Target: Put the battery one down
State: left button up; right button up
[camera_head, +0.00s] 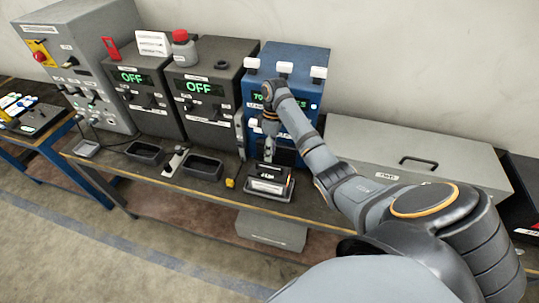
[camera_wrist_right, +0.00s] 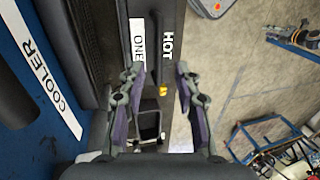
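The battery one (camera_head: 270,174) is a black block with white lettering. It sits in a small tray (camera_head: 270,196) on the bench, in front of the blue cooler (camera_head: 284,62). The wrist view shows it at the top (camera_wrist_right: 153,25), with labels that read ONE and HOT. My right gripper (camera_head: 268,157) points down just above the battery's back side. Whether a finger touches the battery cannot be told. My left gripper is not in view.
Left of the battery are a small yellow piece (camera_head: 230,183) and an empty dark tray (camera_head: 204,167). Two black units reading OFF (camera_head: 205,100) stand behind. A grey case (camera_head: 400,150) lies to the right. The bench front edge (camera_head: 200,192) runs close to the trays.

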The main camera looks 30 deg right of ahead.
pick_arm(q)
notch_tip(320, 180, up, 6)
jog(key=p, duration=0.4)
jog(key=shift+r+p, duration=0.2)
jog(key=shift+p, duration=0.1)
pick_arm(e)
jog(key=v, duration=0.7)
jog(key=shift+r, duration=0.35)
jog(key=shift+f, duration=0.15)
